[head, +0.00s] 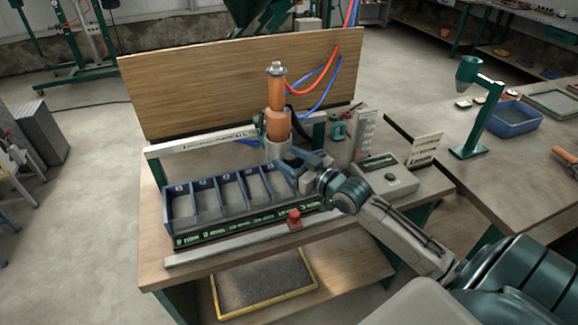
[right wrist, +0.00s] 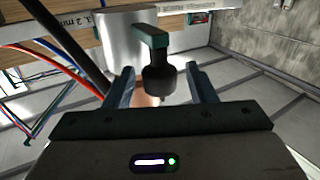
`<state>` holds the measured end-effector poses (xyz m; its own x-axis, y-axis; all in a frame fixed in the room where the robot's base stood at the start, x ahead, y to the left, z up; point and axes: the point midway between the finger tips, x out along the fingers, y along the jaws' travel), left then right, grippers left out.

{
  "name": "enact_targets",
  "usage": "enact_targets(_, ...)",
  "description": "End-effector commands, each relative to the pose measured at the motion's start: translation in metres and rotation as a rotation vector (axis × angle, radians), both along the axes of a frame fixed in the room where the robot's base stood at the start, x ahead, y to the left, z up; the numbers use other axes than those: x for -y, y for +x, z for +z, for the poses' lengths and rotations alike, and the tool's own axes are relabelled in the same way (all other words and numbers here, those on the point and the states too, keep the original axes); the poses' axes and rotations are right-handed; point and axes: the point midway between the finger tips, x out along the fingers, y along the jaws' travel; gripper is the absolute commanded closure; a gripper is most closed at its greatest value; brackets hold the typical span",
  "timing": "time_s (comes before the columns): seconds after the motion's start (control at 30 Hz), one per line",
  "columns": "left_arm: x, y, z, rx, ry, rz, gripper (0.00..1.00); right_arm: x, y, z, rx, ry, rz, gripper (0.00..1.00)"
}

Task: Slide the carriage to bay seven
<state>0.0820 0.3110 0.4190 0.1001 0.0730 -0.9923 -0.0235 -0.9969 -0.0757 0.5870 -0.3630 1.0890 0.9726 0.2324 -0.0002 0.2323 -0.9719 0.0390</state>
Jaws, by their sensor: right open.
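The carriage appears to be the grey cup (head: 278,150) carrying an upright orange cylinder (head: 277,92), behind the right end of the row of blue-walled bays (head: 166,200). In the right wrist view the grey cup (right wrist: 112,38) has a teal bracket (right wrist: 149,33) with a dark knob (right wrist: 158,82). My right gripper (head: 304,168) is over the right end of the bays, close to the cup. Its fingers (right wrist: 163,88) are open, one on each side of the knob, with gaps visible. My gripper hides the rightmost bays. My left gripper is out of view.
A grey control box (head: 386,175) stands right of my gripper. Red and blue hoses (head: 325,80) hang before the wooden back panel (head: 220,80). A yellow-edged mat (head: 268,312) lies below.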

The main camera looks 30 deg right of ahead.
Motion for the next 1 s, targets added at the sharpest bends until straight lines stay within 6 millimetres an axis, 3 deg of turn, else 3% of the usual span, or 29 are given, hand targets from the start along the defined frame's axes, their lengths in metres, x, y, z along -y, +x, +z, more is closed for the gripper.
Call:
enact_targets(0.37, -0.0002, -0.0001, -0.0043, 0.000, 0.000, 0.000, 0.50, -0.0012, 0.0041, 0.0010, 0.000, -0.001, 0.001, 0.49)
enact_targets(0.4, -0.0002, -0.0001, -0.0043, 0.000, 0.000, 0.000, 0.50, -0.0012, 0.0041, 0.0010, 0.000, -0.001, 0.001, 0.51)
enact_targets(0.67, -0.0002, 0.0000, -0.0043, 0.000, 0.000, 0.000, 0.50, -0.0011, 0.0041, 0.0008, 0.000, -0.001, 0.001, 1.00)
enact_targets(1.0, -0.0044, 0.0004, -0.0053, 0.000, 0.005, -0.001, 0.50, -0.0010, 0.0041, 0.0003, 0.000, -0.002, 0.001, 1.00)
